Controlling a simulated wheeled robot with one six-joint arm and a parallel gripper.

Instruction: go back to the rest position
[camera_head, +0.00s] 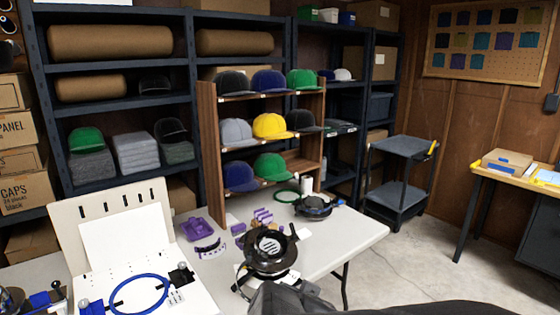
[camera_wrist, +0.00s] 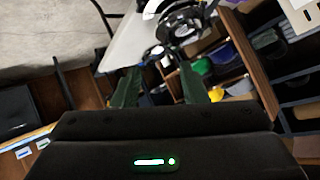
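In the wrist view my gripper (camera_wrist: 160,86) shows as two dark green fingers standing well apart. Nothing is held between them. The fingers point toward the white table (camera_wrist: 124,38) and the cap rack, with clear air around the tips. In the head view my gripper cannot be made out; only dark shapes show along the bottom edge.
The white table (camera_head: 352,236) bears a black round device (camera_head: 270,250), purple parts (camera_head: 197,229) and a white board with a blue hoop (camera_head: 140,295). A wooden cap rack (camera_head: 211,150) stands behind. A cart (camera_head: 400,147) and workbench (camera_head: 516,180) stand right. Floor between is clear.

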